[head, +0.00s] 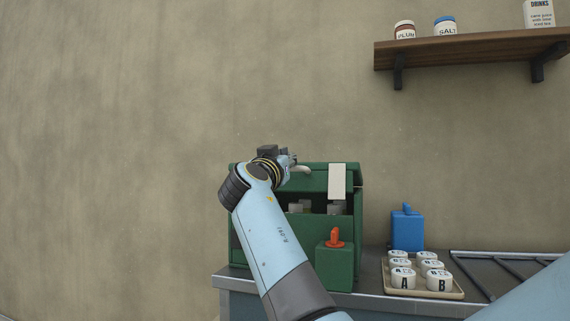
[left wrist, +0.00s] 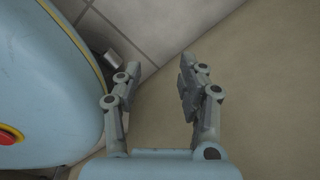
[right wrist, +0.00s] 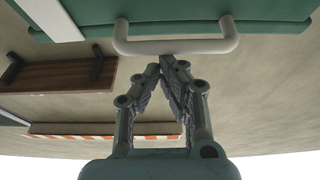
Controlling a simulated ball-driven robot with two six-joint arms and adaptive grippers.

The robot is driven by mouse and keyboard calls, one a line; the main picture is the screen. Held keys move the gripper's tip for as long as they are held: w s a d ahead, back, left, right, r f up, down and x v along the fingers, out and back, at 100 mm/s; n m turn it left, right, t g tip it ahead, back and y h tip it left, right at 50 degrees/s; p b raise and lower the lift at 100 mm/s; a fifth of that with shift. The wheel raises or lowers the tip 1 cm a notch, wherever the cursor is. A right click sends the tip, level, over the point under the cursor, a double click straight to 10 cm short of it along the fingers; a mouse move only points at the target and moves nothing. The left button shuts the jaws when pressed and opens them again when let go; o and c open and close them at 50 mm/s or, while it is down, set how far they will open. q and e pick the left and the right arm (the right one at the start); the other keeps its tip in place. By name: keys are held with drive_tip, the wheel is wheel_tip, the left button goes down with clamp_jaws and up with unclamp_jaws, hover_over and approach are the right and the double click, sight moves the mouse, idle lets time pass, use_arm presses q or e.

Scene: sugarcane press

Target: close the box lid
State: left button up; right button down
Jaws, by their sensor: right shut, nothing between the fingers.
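A green box (head: 318,227) stands on the metal counter. Its green lid (head: 316,183) has a pale strip on the front and is partly open; a dark gap with light items shows below it. My right gripper (head: 291,161) is at the lid's front, by the white handle (head: 303,169). In the right wrist view the shut, empty fingertips (right wrist: 167,62) are close beneath the bar of the handle (right wrist: 175,47); I cannot tell if they touch it. My left gripper (left wrist: 158,68) is open and empty, away from the box.
A green block with an orange knob (head: 334,238) stands before the box. To its right are a blue container (head: 407,230) and a tray (head: 442,293) of white lettered jars. A wooden shelf (head: 470,48) hangs above right. The wall area left of the box is clear.

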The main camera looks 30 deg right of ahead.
use_arm(q)
drive_tip(key=shift+w+d+r+b, duration=0.15)
drive_tip(key=shift+w+b, duration=0.75)
drive_tip(key=shift+w, duration=1.15)
use_arm(e)
drive_tip(key=shift+s+a+f, duration=0.15)
drive_tip(key=shift+f, duration=0.8)
wheel_tip(320, 180, up, 10)
